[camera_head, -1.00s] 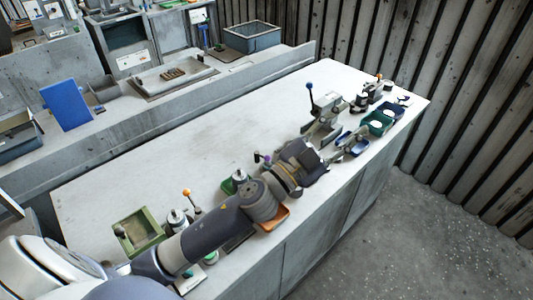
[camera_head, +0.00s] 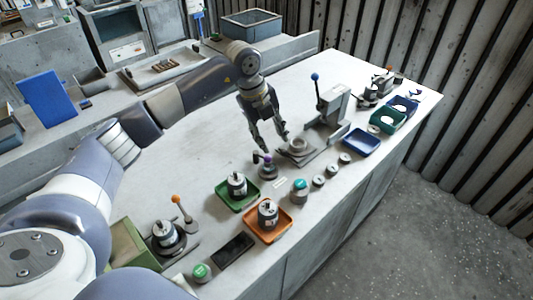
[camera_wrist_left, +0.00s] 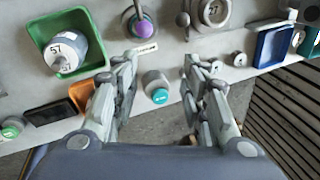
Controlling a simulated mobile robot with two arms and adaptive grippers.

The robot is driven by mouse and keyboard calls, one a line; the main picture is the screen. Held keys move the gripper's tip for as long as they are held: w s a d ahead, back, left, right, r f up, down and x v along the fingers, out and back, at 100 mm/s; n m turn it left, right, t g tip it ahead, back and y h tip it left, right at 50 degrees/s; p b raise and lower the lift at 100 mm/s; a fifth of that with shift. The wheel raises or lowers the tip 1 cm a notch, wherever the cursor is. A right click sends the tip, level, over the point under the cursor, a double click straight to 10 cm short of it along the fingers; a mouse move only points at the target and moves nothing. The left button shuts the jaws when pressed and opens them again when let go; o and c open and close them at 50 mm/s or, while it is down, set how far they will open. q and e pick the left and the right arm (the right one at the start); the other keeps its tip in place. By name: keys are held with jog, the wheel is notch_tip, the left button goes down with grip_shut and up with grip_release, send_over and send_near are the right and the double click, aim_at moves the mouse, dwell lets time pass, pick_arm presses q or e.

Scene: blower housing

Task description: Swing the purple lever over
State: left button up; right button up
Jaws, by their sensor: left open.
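The purple lever (camera_head: 268,159) is a short lever with a purple ball knob on a small round grey base, near the middle of the bench. In the left wrist view its purple knob (camera_wrist_left: 143,29) shows at the top, left of centre. My left gripper (camera_head: 274,144) is open and empty, pointing down just behind the lever, with one fingertip close to the knob. I cannot tell whether they touch. In the left wrist view the open fingers (camera_wrist_left: 160,64) stand apart, with the knob beyond the left one. My right gripper is in neither view.
A press with a blue-knobbed lever (camera_head: 316,78) stands right of my gripper. A green tray (camera_head: 223,192) and an orange tray (camera_head: 285,229), each holding a motor, lie in front. A teal-topped part (camera_head: 299,187) is nearby.

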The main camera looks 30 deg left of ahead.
aim_at(267, 156)
pick_arm(q)
jog(key=shift+n+y, duration=0.4)
jog(key=shift+y, duration=0.2)
jog(key=f+p, duration=0.1)
jog(key=f, duration=0.2)
jog(key=w+a+f+p, duration=0.1)
jog(key=f, duration=0.1)
jog(key=a+f+p, duration=0.1)
jog(key=f, duration=0.2)
jog(key=shift+w+f, duration=0.2)
jog(key=shift+f, duration=0.1)
jog(key=shift+x, duration=0.75)
jog(key=shift+a, duration=0.1)
grip_shut()
